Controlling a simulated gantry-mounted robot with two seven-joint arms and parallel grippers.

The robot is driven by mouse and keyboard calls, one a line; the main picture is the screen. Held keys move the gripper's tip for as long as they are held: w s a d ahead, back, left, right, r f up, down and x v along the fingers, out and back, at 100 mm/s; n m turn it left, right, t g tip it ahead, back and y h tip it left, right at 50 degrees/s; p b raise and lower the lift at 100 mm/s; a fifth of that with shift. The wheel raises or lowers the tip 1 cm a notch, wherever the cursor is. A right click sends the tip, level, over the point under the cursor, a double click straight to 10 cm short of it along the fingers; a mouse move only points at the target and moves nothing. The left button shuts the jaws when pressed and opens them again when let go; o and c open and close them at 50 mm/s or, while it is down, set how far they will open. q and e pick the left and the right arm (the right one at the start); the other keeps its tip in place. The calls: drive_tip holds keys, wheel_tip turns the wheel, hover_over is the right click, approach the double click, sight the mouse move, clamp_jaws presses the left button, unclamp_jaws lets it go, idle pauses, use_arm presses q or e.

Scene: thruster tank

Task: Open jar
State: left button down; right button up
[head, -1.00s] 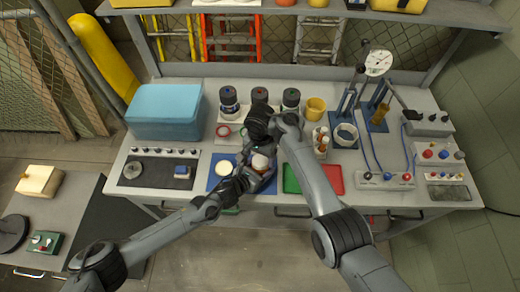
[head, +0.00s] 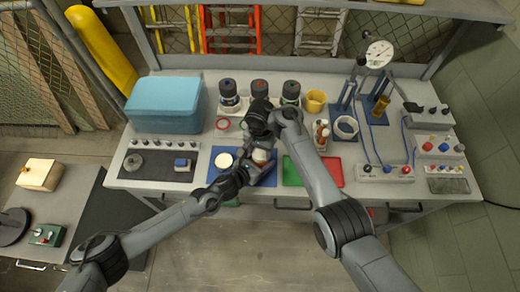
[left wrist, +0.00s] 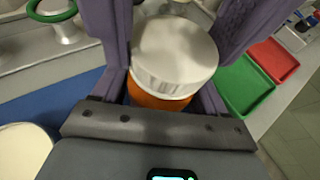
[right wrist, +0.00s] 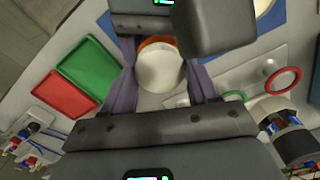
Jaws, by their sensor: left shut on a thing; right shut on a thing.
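The jar has an orange body (left wrist: 160,98) and a wide white lid (left wrist: 175,50), which sits on top. In the head view the lid (head: 260,155) shows small between the grippers over the blue mat (head: 268,180). My left gripper (head: 253,165) is shut on the jar, its purple fingers on both sides of the body. My right gripper (head: 262,149) comes from behind and above. In the right wrist view its fingers (right wrist: 160,70) stand on both sides of the white lid, shut on it. I see no clear gap between lid and body.
A pale disc (head: 224,160) lies on the mat's left part. Green (head: 292,170) and red (head: 331,172) trays are to the right. Several dark-capped bottles (head: 229,95), a yellow cup (head: 315,102) and a blue box (head: 165,108) stand behind.

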drive_tip(key=n, duration=0.3)
idle(0.4)
drive_tip(key=o, duration=1.2)
drive_tip(key=shift+c, duration=0.2)
